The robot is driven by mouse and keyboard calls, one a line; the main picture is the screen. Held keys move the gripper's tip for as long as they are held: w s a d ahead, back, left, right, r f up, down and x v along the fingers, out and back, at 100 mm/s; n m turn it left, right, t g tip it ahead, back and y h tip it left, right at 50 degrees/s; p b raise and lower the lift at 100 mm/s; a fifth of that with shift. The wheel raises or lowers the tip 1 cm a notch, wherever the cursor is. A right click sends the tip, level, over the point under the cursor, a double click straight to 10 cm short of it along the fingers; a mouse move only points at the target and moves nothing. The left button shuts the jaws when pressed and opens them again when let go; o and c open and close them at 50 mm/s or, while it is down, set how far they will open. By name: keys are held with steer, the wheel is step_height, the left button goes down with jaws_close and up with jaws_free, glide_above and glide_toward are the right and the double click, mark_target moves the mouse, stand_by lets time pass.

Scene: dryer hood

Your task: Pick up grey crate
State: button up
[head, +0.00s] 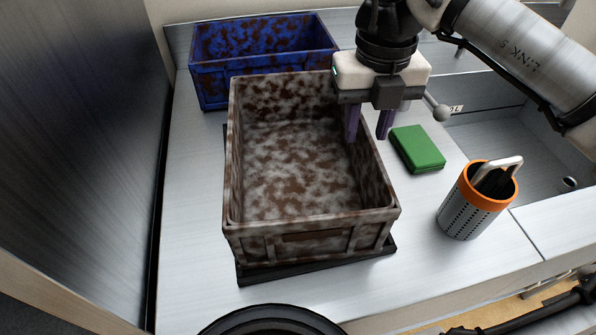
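The grey crate (300,240), mottled grey and brown, stands upright and empty on a dark flat base (262,276) on the metal counter. My gripper (368,137) is at the crate's right wall, pointing down, with its two purple fingers apart. The left finger appears to be on the inner side of the right rim and the right finger outside it. A gap shows between the fingers, and I cannot tell whether either one touches the wall.
A blue mottled crate (215,86) stands behind. A green sponge-like block (418,149) lies right of the gripper. A grey holder with an orange rim (466,209) holds utensils. A sink (500,140) is at right, a tall metal panel (75,130) at left.

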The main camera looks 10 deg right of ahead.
steer(key=f+b, duration=0.2)
steer(key=f, duration=0.1)
steer(key=f+b, duration=0.1)
steer(key=f, duration=0.1)
steer(key=shift+w+a+f, duration=0.1)
steer(key=shift+w+a, duration=0.1)
steer(key=shift+w, duration=0.05)
jaws_close()
